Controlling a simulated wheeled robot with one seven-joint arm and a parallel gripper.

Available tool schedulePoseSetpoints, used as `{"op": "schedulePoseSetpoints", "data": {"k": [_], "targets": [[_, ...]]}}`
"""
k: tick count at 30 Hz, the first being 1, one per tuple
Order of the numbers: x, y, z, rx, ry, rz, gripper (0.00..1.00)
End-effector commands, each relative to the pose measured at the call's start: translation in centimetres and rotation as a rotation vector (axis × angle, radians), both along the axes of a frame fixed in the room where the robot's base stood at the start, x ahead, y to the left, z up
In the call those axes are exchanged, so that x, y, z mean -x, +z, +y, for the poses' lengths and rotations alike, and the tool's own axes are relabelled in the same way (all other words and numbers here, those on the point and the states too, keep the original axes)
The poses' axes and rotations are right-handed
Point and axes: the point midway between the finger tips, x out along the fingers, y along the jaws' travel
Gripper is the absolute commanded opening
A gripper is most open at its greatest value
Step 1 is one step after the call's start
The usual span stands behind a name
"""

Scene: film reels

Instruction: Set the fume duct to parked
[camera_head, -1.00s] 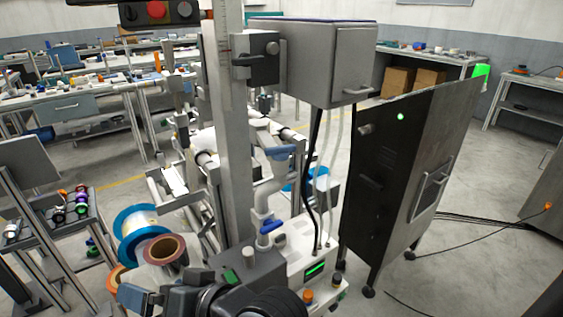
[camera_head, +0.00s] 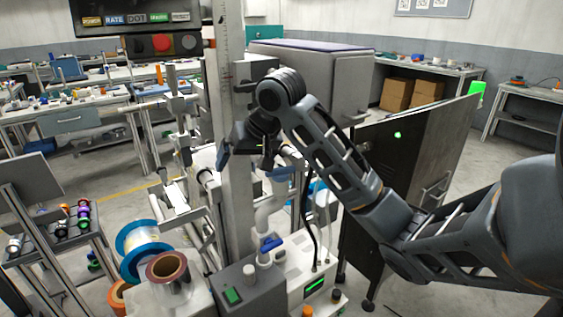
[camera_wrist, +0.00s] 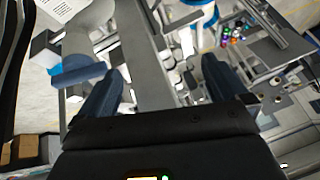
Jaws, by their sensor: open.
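The fume duct seems to be the white bent pipe (camera_head: 268,212) beside the grey upright column. A blue lever (camera_head: 271,244) sits low on it, and a blue handle (camera_head: 280,172) higher up is partly hidden behind my gripper. My gripper (camera_head: 246,160) is in front of the column, above the pipe, open and empty. In the wrist view, my gripper (camera_wrist: 162,68) has its fingers apart with the grey column between them. A blue bar (camera_wrist: 78,77) and a white rounded part (camera_wrist: 76,42) lie left of the left finger, apart from it as far as I can tell.
A grey box (camera_head: 320,80) on the machine and a dark cabinet (camera_head: 405,150) stand behind and right of my arm. The white control unit (camera_head: 300,268) is below. Film reels (camera_head: 145,240) and a rack (camera_head: 55,235) of small spools are at the left.

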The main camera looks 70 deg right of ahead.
Motion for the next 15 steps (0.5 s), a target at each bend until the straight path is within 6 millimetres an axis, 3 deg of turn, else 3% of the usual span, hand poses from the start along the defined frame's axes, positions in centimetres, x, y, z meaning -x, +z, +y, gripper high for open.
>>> {"op": "schedulePoseSetpoints", "data": {"k": [1, 6, 10, 15], "targets": [[1.6, 0.9, -2.2, 0.029, -0.034, 0.057, 1.0], [5.7, 1.9, -6.0, 0.072, -0.114, 0.202, 1.0], [7.0, 2.1, -7.1, 0.081, -0.141, 0.249, 1.0], [6.9, 0.8, -7.5, 0.081, -0.145, 0.257, 1.0]]}}
